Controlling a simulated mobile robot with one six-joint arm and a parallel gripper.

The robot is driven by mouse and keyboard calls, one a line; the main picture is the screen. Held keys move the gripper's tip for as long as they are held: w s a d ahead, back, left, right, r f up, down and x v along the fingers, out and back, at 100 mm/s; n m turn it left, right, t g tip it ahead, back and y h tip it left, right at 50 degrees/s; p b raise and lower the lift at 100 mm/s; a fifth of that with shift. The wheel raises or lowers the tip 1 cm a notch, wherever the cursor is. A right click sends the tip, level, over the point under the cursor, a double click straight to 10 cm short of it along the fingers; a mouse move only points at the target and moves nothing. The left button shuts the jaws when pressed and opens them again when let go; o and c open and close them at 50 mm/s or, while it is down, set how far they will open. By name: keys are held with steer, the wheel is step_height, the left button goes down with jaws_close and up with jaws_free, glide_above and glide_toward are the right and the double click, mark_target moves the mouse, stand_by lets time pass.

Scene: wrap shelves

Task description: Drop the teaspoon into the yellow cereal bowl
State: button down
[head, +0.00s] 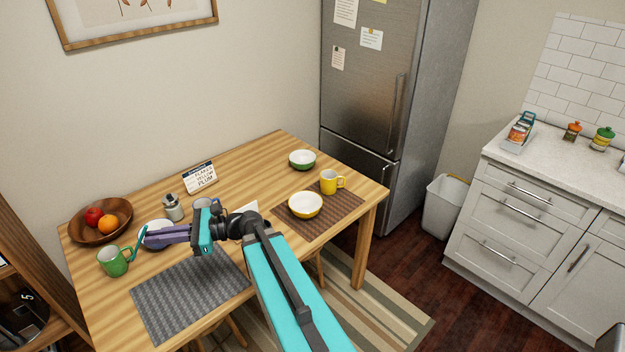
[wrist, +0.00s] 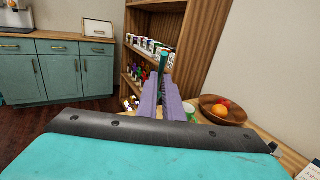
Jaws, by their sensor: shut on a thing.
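My gripper (head: 146,239) is shut on the teaspoon (head: 140,243), a thin teal piece held at the fingertips on the left side of the table. In the wrist view the teaspoon (wrist: 164,62) stands up between the purple fingers (wrist: 159,88) of my gripper. The yellow cereal bowl (head: 305,205), yellow outside and white inside, sits upright on the brown placemat (head: 336,213) at the table's right. It is well to the right of my gripper, and no contents show in it.
A white-and-blue bowl (head: 155,229) is partly hidden behind my gripper. A green mug (head: 113,262) and a wooden fruit bowl (head: 82,229) stand left. A yellow mug (head: 329,182) and green bowl (head: 302,160) stand near the yellow bowl. A small sign (head: 200,178) stands at the back.

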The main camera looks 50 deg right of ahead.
steer(key=shift+d, duration=0.15)
steer(key=w+d+f+m+t+h+b, duration=0.25)
steer(key=d+b, duration=0.55)
steer(key=d, duration=0.6)
steer(key=w+d+f+m+t+h+b, duration=0.1)
steer(key=d+f+m+t+h+b, duration=0.45)
steer(key=d, duration=0.85)
steer(key=s+d+m+h+b, duration=0.1)
steer(key=s+d+h+b, duration=0.1)
steer(key=d+b, duration=0.3)
steer(key=s+d+r+m+h+b, duration=0.1)
steer(key=s+d+b, duration=0.3)
steer(key=d, duration=0.9)
steer(key=s+d+h+b, duration=0.3)
steer(key=d+b, duration=0.3)
steer(key=d, duration=0.3)
steer(key=shift+s+r+m, duration=0.15)
steer(key=shift+s+m, duration=0.25)
steer(key=shift+s, duration=0.2)
steer(key=shift+f+b, duration=2.8)
steer(key=shift+f, duration=0.25)
